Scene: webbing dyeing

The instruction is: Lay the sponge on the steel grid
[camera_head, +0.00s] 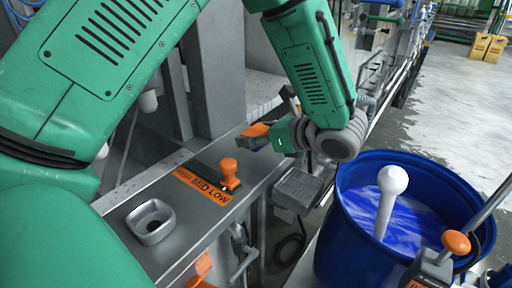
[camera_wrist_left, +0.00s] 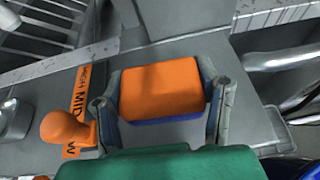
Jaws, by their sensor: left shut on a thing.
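The sponge, an orange block with a blue layer beneath, shows in the left wrist view (camera_wrist_left: 163,88) and in the head view (camera_head: 256,130). My left gripper (camera_wrist_left: 165,105) is shut on it, one finger at each side. In the head view this gripper (camera_head: 262,137) points left and holds the sponge over the steel counter (camera_head: 250,172); I cannot tell its exact height. A small grey ribbed plate (camera_head: 298,187), which looks like the steel grid, sits off the counter's right edge, below my left wrist. My right gripper is not in view.
An orange knob (camera_head: 230,172) stands upright on the counter beside an orange MID LOW label (camera_head: 202,186). A hollow metal holder (camera_head: 150,221) is nearer. A blue drum (camera_head: 345,225) with blue liquid and a white round-headed rod (camera_head: 391,190) stands at right. Another orange knob (camera_head: 456,242) is close by.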

